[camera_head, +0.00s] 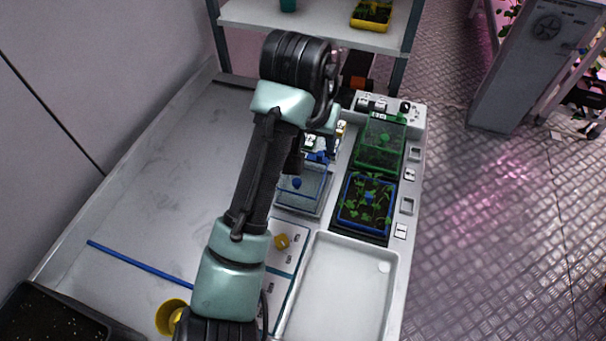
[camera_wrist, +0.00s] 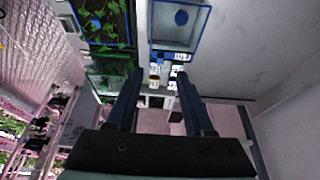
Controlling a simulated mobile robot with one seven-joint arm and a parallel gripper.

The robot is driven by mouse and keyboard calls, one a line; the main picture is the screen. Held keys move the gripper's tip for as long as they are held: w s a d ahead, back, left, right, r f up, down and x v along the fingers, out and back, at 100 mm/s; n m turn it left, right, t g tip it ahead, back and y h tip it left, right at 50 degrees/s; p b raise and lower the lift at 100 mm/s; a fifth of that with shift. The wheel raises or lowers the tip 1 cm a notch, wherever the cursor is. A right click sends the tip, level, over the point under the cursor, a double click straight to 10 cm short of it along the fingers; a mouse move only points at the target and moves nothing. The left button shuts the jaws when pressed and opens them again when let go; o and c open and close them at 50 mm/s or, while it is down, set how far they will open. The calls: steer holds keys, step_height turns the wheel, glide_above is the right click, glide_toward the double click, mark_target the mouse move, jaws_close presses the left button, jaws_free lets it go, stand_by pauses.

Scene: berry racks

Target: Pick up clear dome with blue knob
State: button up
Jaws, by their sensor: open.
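The clear dome (camera_head: 316,190) has blue edges and a blue knob (camera_head: 297,183). It stands on the bench beside my arm, which hides part of its left side. It also shows at the top of the wrist view (camera_wrist: 162,36), with its knob (camera_wrist: 181,18) upper centre. My gripper (camera_wrist: 160,75) is open and empty, its two dark fingers apart. In the wrist view the fingertips point toward the dome's near edge and stay clear of the knob. In the head view my arm mostly hides the gripper.
A blue-edged tray of seedlings (camera_head: 366,204) and a green dome (camera_head: 380,147) stand right of the clear dome. An empty white tray (camera_head: 335,290) lies in front. A yellow cup (camera_head: 172,317) and blue rod (camera_head: 140,263) are at left. A shelf (camera_head: 310,22) stands behind.

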mark_target(319, 157)
steer(key=x, duration=0.8)
steer(key=shift+w+f+p, duration=0.15)
steer(key=shift+p, duration=0.2)
jaws_close()
stand_by(1.0)
